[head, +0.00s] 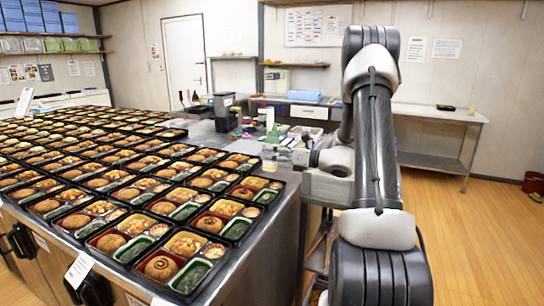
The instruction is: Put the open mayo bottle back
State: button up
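My gripper (285,154) is at the end of my arm, beside the right edge of the tray table. It points left and is small in the head view. I cannot tell whether its fingers are open or shut, or whether they hold anything. Small items (271,134) with teal and pale colours stand close by, at the table's far right end. I cannot pick out the open mayo bottle with certainty among them.
Rows of filled bento trays (187,277) cover most of the metal table (262,262). A dark machine (223,112) stands behind them. A steel side table (437,114) is at the back right.

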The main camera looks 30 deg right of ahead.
jog(key=n, duration=0.3)
jog(key=shift+r+n, duration=0.3)
jog(key=shift+n, duration=0.1)
